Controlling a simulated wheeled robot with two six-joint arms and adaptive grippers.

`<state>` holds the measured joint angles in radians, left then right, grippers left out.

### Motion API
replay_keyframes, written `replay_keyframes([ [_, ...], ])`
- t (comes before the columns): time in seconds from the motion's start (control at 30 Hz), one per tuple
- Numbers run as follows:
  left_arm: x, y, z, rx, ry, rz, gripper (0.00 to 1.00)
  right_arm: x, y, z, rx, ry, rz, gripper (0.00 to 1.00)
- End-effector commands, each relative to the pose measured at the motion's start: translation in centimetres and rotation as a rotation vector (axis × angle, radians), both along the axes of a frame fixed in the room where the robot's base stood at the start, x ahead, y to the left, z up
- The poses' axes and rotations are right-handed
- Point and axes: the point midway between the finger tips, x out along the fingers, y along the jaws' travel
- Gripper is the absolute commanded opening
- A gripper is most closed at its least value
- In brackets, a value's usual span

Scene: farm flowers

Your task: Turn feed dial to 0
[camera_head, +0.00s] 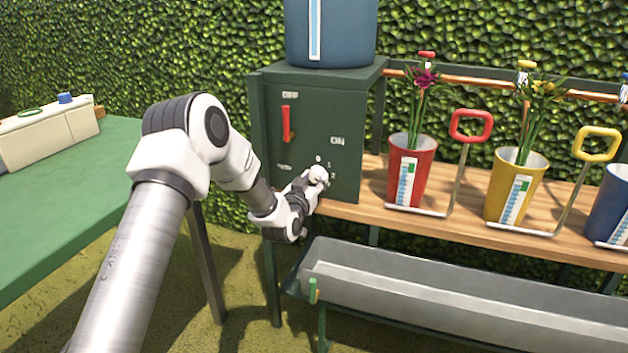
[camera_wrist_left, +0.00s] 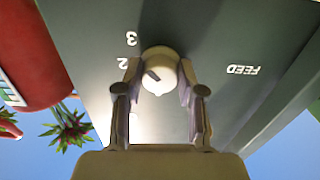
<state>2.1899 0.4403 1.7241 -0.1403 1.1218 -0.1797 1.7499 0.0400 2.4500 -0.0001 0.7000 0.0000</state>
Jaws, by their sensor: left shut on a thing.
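The feed dial (camera_head: 318,174) is a small white knob low on the front of the dark green cabinet (camera_head: 350,185). Numbers are printed around it, with 0 and 1 showing above it in the head view. In the left wrist view the dial (camera_wrist_left: 159,70) has a dark pointer mark, with 2 and 3 printed to its left and FEED to its right. My left gripper (camera_wrist_left: 160,90) is shut on the dial, one finger on each side. In the head view the left gripper (camera_head: 312,182) partly covers the dial's surroundings. My right gripper is not in view.
A red lever (camera_head: 288,122) is on the cabinet's upper left. A blue tank (camera_head: 345,35) stands on top. Red (camera_head: 398,175) and yellow (camera_head: 498,190) flower pots stand on the wooden shelf at right. A grey trough (camera_head: 440,295) lies below. A green table (camera_head: 70,200) is at left.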

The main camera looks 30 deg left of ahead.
Motion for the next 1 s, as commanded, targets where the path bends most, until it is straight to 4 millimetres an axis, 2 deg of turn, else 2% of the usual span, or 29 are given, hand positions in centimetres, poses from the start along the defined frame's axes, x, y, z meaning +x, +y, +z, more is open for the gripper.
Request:
replay_keyframes([
  [0.37,0.1,0.0,0.1,-0.152,-0.041,0.0,0.04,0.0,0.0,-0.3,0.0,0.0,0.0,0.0],
  [1.0,0.1,-0.1,0.1,-0.723,-0.179,0.0,0.04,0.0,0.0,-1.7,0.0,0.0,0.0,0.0],
])
